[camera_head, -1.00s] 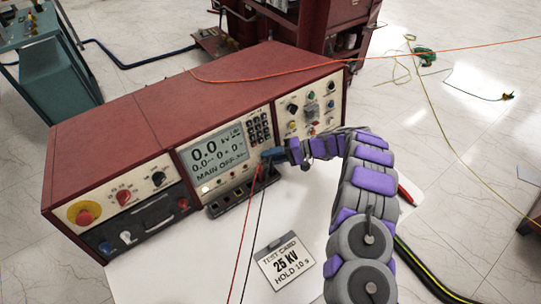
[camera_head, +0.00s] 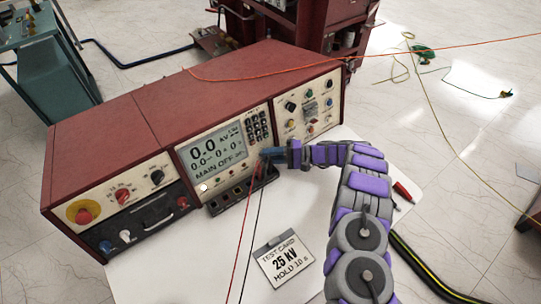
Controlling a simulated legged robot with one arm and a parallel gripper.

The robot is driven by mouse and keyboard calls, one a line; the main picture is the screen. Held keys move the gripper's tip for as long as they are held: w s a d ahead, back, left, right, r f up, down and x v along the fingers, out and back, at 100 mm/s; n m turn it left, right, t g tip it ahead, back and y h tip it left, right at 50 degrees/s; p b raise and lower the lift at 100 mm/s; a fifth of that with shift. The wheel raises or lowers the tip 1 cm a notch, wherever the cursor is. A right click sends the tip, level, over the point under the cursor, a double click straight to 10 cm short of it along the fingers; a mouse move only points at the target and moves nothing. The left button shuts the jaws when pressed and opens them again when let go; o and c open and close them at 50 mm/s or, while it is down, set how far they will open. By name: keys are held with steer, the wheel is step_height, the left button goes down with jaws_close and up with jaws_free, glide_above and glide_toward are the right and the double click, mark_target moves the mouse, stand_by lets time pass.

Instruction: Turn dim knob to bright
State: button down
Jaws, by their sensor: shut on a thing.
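The red test set stands on a white table, and its display (camera_head: 217,151) is lit, reading 0.0 kV and MAIN OFF in dark text on a pale screen. My gripper (camera_head: 269,154) comes in from the right and is at the panel just right of the display's lower corner, below the keypad. Its blue fingers are shut on the dim knob, which they hide. I cannot read the knob's mark or its angle.
The keypad (camera_head: 257,127) is just above my gripper. Red and black leads (camera_head: 246,232) hang below it. A red emergency button (camera_head: 84,214) is at the far left of the panel.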

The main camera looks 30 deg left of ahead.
steer(key=c, duration=1.2)
jaws_free()
steer(key=shift+w+d+f, duration=0.2)
steer(key=shift+f, duration=0.1)
steer(key=shift+o, duration=0.2)
steer(key=shift+r, duration=0.1)
steer(key=shift+a+r, duration=0.1)
steer(key=p+v, duration=0.2)
steer(key=v, duration=1.5)
steer(key=shift+w+p, duration=0.1)
steer(key=shift+p, duration=0.3)
